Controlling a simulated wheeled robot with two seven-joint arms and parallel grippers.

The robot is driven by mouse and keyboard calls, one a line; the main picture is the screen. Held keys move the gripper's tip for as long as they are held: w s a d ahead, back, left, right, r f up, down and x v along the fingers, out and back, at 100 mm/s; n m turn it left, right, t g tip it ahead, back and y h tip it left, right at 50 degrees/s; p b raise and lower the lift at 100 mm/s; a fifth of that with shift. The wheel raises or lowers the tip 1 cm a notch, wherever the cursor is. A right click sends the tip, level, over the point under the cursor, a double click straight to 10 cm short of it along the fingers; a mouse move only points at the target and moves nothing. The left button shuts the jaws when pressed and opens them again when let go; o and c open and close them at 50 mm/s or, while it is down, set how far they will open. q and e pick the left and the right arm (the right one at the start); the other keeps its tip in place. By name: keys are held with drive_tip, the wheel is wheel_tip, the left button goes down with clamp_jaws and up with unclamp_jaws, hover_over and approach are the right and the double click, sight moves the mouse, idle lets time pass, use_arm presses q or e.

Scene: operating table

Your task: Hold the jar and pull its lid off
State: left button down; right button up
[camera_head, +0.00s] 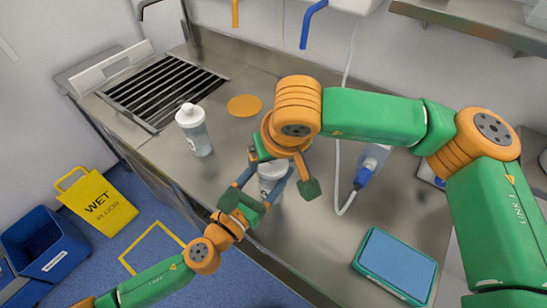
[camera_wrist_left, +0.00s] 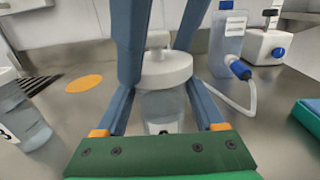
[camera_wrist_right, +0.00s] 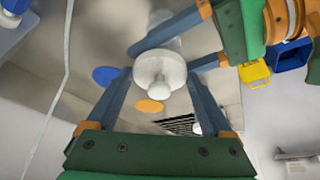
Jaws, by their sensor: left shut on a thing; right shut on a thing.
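The jar (camera_wrist_left: 163,108) is clear with a broad white lid (camera_wrist_left: 165,68) and knob. It looks upright over the steel counter, the lid directly on its body. In the head view the jar (camera_head: 271,171) is partly hidden by my arms. My left gripper (camera_head: 267,184) is shut on the jar body from the front, a finger on each side. My right gripper (camera_head: 280,167) comes from above and is shut on the lid. In the right wrist view the lid (camera_wrist_right: 160,70) sits between its blue fingers. I cannot tell whether the jar's base touches the counter.
A second clear jar (camera_head: 197,136) with a white cap stands to the left. An orange disc (camera_head: 244,105) lies behind. A bottle (camera_head: 372,160) with a hose stands right of my grippers, and a teal-edged blue pad (camera_head: 397,264) lies front right. A slatted drain (camera_head: 165,91) is back left.

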drive_tip(key=shift+r, duration=0.15)
idle(0.3)
drive_tip(key=shift+r, duration=0.95)
wheel_tip(320, 180, up, 4)
use_arm(q)
unclamp_jaws()
drive_tip(key=shift+w, duration=0.1)
use_arm(e)
drive_tip(key=shift+w, duration=0.1)
drive_tip(key=shift+f, duration=0.1)
